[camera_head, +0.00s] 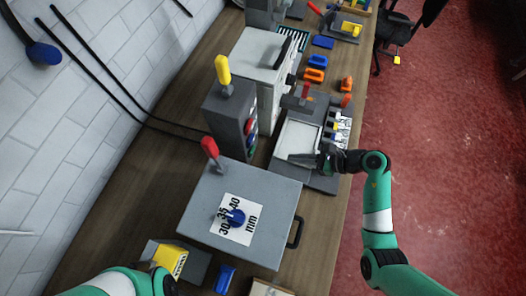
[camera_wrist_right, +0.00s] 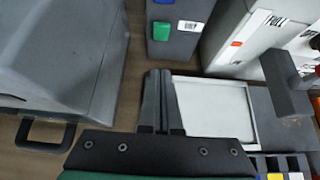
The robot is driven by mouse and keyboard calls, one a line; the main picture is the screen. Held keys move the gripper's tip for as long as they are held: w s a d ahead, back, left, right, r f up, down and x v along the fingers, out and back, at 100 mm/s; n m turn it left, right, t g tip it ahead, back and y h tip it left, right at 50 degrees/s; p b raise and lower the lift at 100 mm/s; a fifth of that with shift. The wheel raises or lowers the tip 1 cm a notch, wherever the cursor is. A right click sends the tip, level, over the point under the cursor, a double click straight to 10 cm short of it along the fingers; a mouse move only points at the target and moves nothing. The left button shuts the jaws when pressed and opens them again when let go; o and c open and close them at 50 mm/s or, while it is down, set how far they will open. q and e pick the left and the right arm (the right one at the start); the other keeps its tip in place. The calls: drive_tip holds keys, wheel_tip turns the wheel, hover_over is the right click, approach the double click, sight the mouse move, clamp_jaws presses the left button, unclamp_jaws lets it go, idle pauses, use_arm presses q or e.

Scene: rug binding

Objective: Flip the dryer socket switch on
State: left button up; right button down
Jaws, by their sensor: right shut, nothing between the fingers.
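No part in view can be surely read as the dryer socket switch. A tall grey box (camera_head: 226,121) with a yellow-handled lever (camera_head: 223,72) on top has coloured buttons on its right face. In the right wrist view its lower part shows a green button (camera_wrist_right: 162,31) beside a small white label. My right gripper (camera_head: 303,158) is shut and empty, over the near part of a grey unit with a pale panel (camera_head: 296,139). Its fingertips (camera_wrist_right: 159,73) point towards the button box, apart from it in the picture.
A white-grey cabinet (camera_head: 256,60) is behind the button box. The red floor lies beyond the bench edge.

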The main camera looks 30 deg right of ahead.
sight(252, 152)
drive_tip(key=b+x, duration=0.1)
drive_tip(key=x, duration=0.6)
drive_tip(key=shift+w+a+f, duration=0.1)
drive_tip(key=shift+a+f, duration=0.1)
drive_tip(key=shift+f, duration=0.05)
use_arm(q)
drive_tip(key=shift+f, duration=0.9)
use_arm(e)
drive_tip(key=w+a, duration=0.3)
drive_tip(key=shift+w+a+r, duration=0.1)
drive_tip(key=shift+w+r, duration=0.1)
drive_tip(key=shift+r, duration=0.05)
use_arm(q)
drive_tip(key=shift+r, duration=0.1)
